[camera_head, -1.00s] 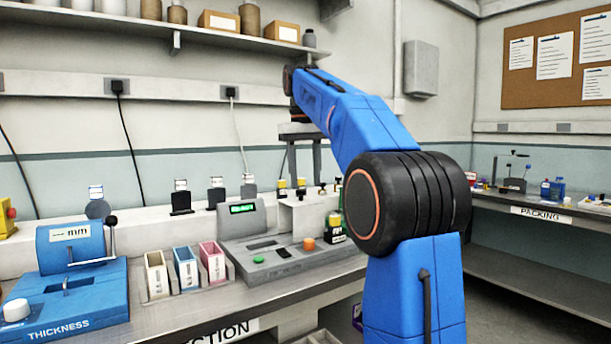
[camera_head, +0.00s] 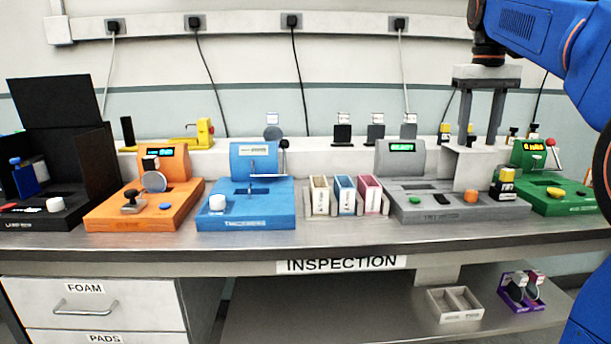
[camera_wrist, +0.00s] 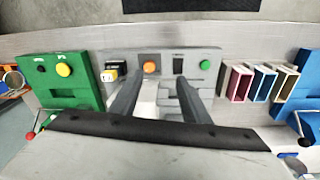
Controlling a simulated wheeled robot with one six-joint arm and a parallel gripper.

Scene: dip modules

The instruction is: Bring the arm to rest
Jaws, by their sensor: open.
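My gripper (camera_head: 483,118) hangs pointing down above the right part of the bench, over the grey tester (camera_head: 440,208). Its two fingers are apart with nothing between them. In the wrist view my gripper (camera_wrist: 160,100) shows its two fingers spread over the grey tester (camera_wrist: 212,58). My blue arm comes in from the right edge of the head view. From the head view I cannot tell the exact height of the fingertips over the tester.
The inspection bench (camera_head: 290,240) carries a green device (camera_head: 545,185), a yellow-and-black block (camera_head: 508,185), three slotted bins (camera_head: 343,195), a blue thickness device (camera_head: 250,205), an orange device (camera_head: 165,195) and a black box (camera_head: 60,150). A purple rack (camera_head: 522,290) and a divided tray (camera_head: 455,305) lie on the lower shelf.

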